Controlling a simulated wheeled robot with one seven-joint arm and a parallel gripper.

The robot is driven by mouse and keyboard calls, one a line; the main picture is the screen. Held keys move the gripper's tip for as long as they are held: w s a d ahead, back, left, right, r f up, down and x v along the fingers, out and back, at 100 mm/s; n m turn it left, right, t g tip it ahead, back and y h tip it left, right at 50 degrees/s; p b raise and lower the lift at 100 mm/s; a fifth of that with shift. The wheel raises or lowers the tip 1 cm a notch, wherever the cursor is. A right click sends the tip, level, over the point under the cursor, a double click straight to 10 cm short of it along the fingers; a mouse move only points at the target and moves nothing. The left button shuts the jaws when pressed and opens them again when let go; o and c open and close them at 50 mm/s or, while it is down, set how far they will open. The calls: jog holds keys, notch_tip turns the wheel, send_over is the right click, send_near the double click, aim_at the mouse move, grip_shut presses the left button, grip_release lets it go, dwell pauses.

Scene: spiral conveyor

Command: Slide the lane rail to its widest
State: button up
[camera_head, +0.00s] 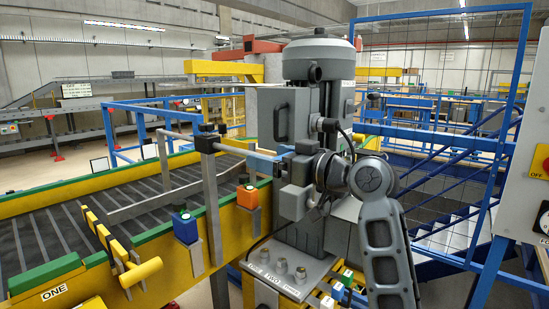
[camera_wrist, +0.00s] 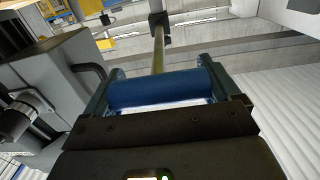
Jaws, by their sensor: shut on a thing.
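My gripper (camera_head: 276,163) is shut on a blue handle (camera_head: 262,158) at the end of a thin rod. In the wrist view the blue handle (camera_wrist: 155,90) lies crosswise between the two fingers of my gripper (camera_wrist: 160,74). The rod (camera_wrist: 158,50) runs from it to a black clamp (camera_wrist: 158,20). In the head view the black clamp (camera_head: 207,138) sits on top of a grey upright post (camera_head: 212,195) at the conveyor's near side. The lane rail (camera_head: 150,194) is a grey bar lying slantwise above the rollers. Its far end behind the post is partly hidden.
The roller conveyor (camera_head: 40,235) has yellow and green sides. A blue box (camera_head: 186,228) and an orange box (camera_head: 247,196) are mounted on its near side. A yellow roller handle (camera_head: 141,272) sticks out in front. A blue mesh fence (camera_head: 450,140) stands at right.

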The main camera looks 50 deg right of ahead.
aim_at(215, 143)
jog(key=w, duration=0.5)
jog(key=w+b, duration=0.1)
jog(key=w, duration=0.5)
jog(key=w+b, duration=0.1)
jog(key=w, duration=0.4)
jog(key=shift+w+a, duration=0.15)
jog(key=shift+a, duration=0.15)
jog(key=o, duration=1.2)
jog(key=shift+w, duration=0.1)
jog(key=shift+s+d+b, duration=0.15)
jog(key=shift+s+b, duration=0.2)
jog(key=shift+s, duration=3.6)
